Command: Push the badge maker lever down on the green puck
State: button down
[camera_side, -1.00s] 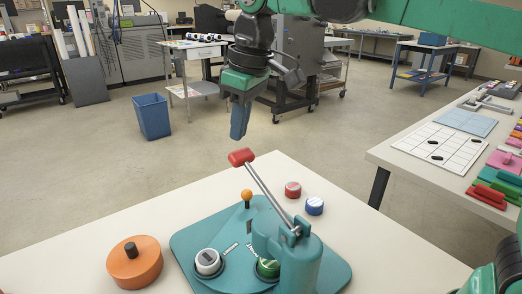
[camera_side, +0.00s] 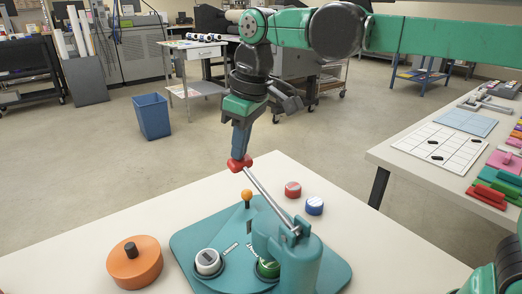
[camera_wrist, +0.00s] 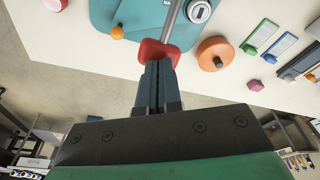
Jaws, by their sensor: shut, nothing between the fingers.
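The badge maker (camera_side: 297,262) is a teal press on a flat teal base on the white table. Its metal lever (camera_side: 268,199) slants up to the left and ends in a red handle (camera_side: 235,164). The green puck (camera_side: 268,268) sits in the base partly hidden behind the press body. A white and dark puck (camera_side: 208,262) sits in the other holder. My gripper (camera_side: 239,154) is shut and empty, pointing down, with its tips at the red handle, apparently touching it. In the wrist view the fingertips (camera_wrist: 158,68) overlap the red handle (camera_wrist: 162,50).
An orange round piece with a dark knob (camera_side: 134,262) stands left of the base. An orange ball knob (camera_side: 247,195) rises from the base. A red puck (camera_side: 293,189) and a blue puck (camera_side: 315,206) lie behind it.

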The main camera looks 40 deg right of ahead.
jog(key=shift+f, duration=3.2)
jog(key=shift+r, duration=5.55)
jog(key=shift+d, duration=0.1)
jog(key=s+d+f+m+t+h, duration=0.1)
jog(key=s+d+f+m+t, duration=0.4)
jog(key=s+d+f, duration=0.4)
notch_tip(320, 180, down, 3)
jog(key=shift+s+d+r+m, duration=0.1)
jog(key=shift+s+d+m, duration=0.35)
jog(key=shift+d, duration=0.4)
